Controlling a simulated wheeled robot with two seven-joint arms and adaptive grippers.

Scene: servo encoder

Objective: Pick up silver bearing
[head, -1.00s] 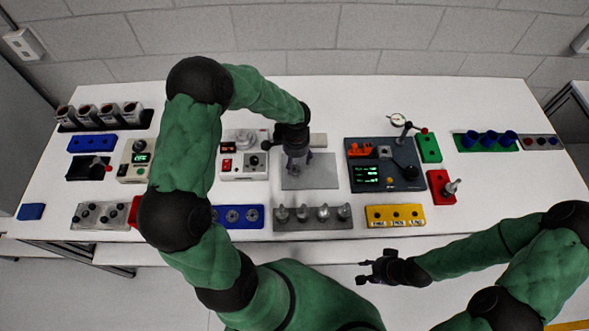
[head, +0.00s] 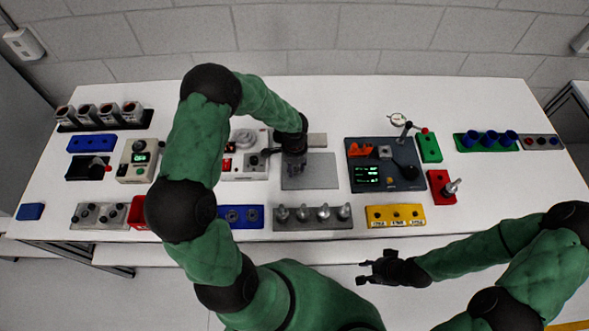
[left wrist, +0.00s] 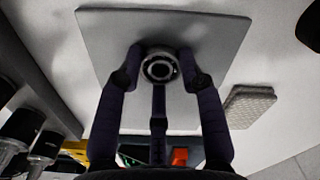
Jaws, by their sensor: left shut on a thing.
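The silver bearing (left wrist: 159,67) is a ring with a dark centre in the left wrist view. It sits between the fingertips of my left gripper (left wrist: 161,62), which is shut on it. Behind it is the flat grey plate (left wrist: 215,30). In the head view my left gripper (head: 293,172) is over the left part of the grey plate (head: 318,172), and the bearing is hidden there. I cannot tell how far the bearing is above the plate. My right gripper (head: 368,269) is open and empty in front of the table's front edge.
A white device (head: 243,165) stands left of the plate, and a dark test station (head: 385,178) with a green display stands right of it. In front are a grey holder with several knobbed parts (head: 312,217), a blue tray (head: 240,223) and a yellow tray (head: 396,215). A small textured pad (left wrist: 249,105) lies beside the plate.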

